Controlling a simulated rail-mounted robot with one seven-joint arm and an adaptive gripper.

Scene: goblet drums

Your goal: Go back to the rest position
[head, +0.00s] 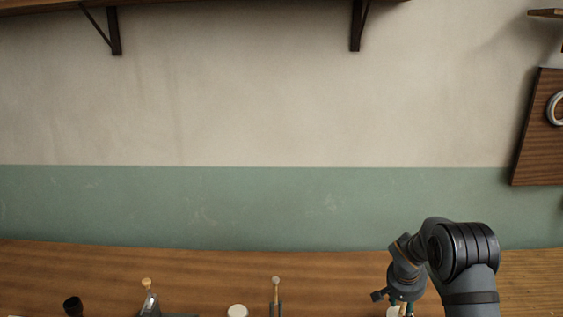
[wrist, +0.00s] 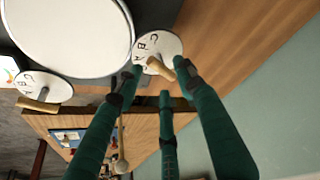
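My gripper (head: 403,304) points down over the bench at the lower right of the head view, its lower end cut off by the frame. In the wrist view its green fingers (wrist: 159,76) are spread apart. A white lettered disc (wrist: 150,42) with a short wooden bar (wrist: 160,68) shows between and beyond the fingertips. I cannot tell whether the fingers touch it, but none is clearly closed on it. A large white drumhead (wrist: 65,35) lies beside it, and a second lettered disc (wrist: 40,84) with a wooden bar is further left.
The wooden bench (head: 200,268) runs along the green and cream wall. Shelf brackets (head: 114,32) hang above; a wooden board (head: 535,135) is on the right wall.

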